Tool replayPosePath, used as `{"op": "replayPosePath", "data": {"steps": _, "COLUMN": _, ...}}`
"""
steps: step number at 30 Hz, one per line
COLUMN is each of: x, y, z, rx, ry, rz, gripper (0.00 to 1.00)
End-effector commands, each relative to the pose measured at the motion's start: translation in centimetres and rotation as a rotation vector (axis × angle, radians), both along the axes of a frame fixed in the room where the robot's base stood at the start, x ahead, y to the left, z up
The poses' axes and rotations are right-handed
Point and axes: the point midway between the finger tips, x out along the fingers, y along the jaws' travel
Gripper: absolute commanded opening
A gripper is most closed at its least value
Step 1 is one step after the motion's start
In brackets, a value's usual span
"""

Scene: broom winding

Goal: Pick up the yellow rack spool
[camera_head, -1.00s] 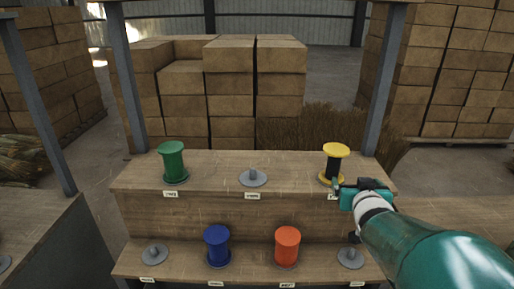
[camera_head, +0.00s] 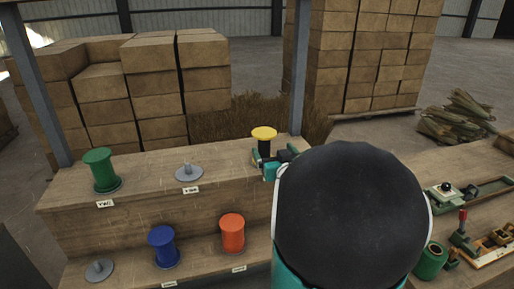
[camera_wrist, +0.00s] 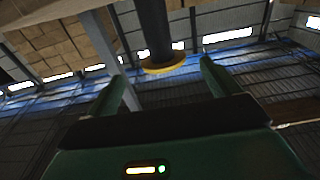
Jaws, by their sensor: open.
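The yellow rack spool (camera_head: 264,134) stands upright at the right end of the upper shelf (camera_head: 140,166). It has a yellow top flange and a dark core, and its lower part is hidden by my gripper. My gripper (camera_head: 274,157) is open and close in front of it. In the wrist view, the dark core and yellow flange (camera_wrist: 164,66) show upside down, ahead of the gap between the two green fingers. I cannot tell whether the fingers are around the core.
A green spool (camera_head: 101,171) and an empty grey peg (camera_head: 188,172) share the upper shelf. Blue (camera_head: 163,247) and orange (camera_head: 232,233) spools stand below. A grey post (camera_head: 298,75) rises behind the yellow spool. A bench (camera_head: 470,180) with tools lies right.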

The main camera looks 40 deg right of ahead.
Motion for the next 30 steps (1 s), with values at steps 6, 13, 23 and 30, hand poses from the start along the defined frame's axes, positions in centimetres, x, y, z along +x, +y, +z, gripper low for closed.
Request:
{"op": "replayPosePath", "data": {"steps": 6, "x": 3.3, "y": -1.7, "z": 0.0, "rx": 0.001, "ry": 0.0, "rz": 0.002, "gripper": 0.88}}
{"op": "replayPosePath", "data": {"steps": 13, "x": 5.0, "y": -2.3, "z": 0.1, "rx": 0.001, "ry": 0.0, "rz": 0.003, "gripper": 0.88}}
{"op": "replayPosePath", "data": {"steps": 23, "x": 8.6, "y": -4.1, "z": 0.4, "rx": 0.001, "ry": 0.0, "rz": 0.004, "gripper": 0.88}}
{"op": "replayPosePath", "data": {"steps": 30, "x": 8.6, "y": -4.1, "z": 0.4, "rx": 0.001, "ry": 0.0, "rz": 0.004, "gripper": 0.82}}
